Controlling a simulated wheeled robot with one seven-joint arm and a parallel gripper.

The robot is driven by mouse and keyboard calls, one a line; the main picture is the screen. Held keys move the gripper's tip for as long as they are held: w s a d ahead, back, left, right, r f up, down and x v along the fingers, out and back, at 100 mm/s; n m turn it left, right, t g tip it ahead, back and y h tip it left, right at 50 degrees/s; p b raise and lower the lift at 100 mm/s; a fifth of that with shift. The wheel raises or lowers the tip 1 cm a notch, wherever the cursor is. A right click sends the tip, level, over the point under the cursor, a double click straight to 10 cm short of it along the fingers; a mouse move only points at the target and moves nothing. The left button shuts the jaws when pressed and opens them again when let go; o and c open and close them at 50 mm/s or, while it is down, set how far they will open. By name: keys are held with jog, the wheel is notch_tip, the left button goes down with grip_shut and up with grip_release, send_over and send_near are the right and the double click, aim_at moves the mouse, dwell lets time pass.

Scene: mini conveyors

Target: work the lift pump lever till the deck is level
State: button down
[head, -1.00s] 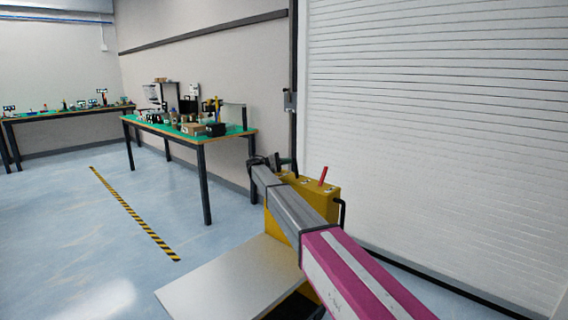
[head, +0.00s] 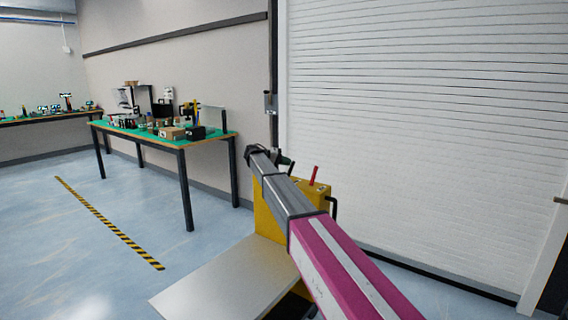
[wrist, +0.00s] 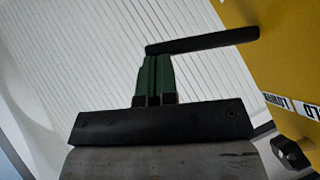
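A yellow pump housing (head: 268,219) stands near the roller door, with a short red lever (head: 314,175) on top. It also fills the right of the wrist view (wrist: 285,60). A flat grey deck (head: 215,285) lies at its foot; its tilt is hard to judge. In the wrist view, my gripper (wrist: 155,58) has its green fingers close together, with only a thin dark line between them. A black lever bar (wrist: 205,42) crosses at the fingertips, its left end over them. Whether they touch is unclear. In the head view my arm hides much of the housing.
A workbench (head: 160,137) with a green top and several items stands at the back left. A second bench (head: 40,122) is farther left. A white roller door (head: 420,110) closes the right side. A yellow-black floor strip (head: 108,222) crosses clear floor.

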jog(key=v, duration=1)
jog(key=shift+a+r, duration=0.15)
jog(key=shift+a, duration=0.25)
